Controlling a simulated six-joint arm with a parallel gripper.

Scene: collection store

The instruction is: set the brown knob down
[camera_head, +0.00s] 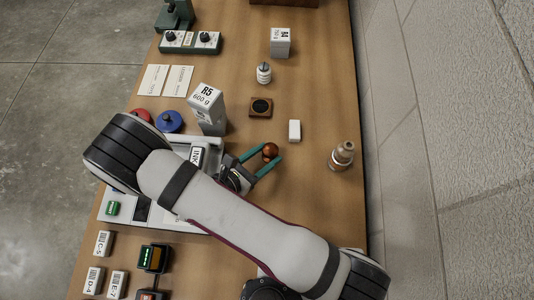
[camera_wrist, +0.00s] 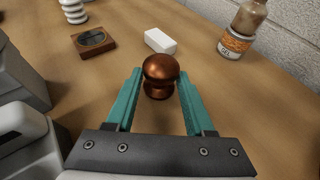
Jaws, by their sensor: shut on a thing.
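The brown knob (camera_head: 270,151) is round, glossy and copper-brown. My gripper (camera_head: 265,158) is shut on it, with the knob between the tips of the two teal fingers. In the wrist view the knob (camera_wrist: 160,71) shows a rounded head above a narrower neck and a wider lower part. It looks upright between the fingertips (camera_wrist: 159,80). I cannot tell whether its underside touches the wooden table (camera_head: 310,80) or hangs just above it.
A white block (camera_head: 294,130) and a brown square piece with a dark disc (camera_head: 261,107) lie beyond the knob. A bottle (camera_head: 342,156) stands right, near the wall. Bare wood lies between knob and bottle.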

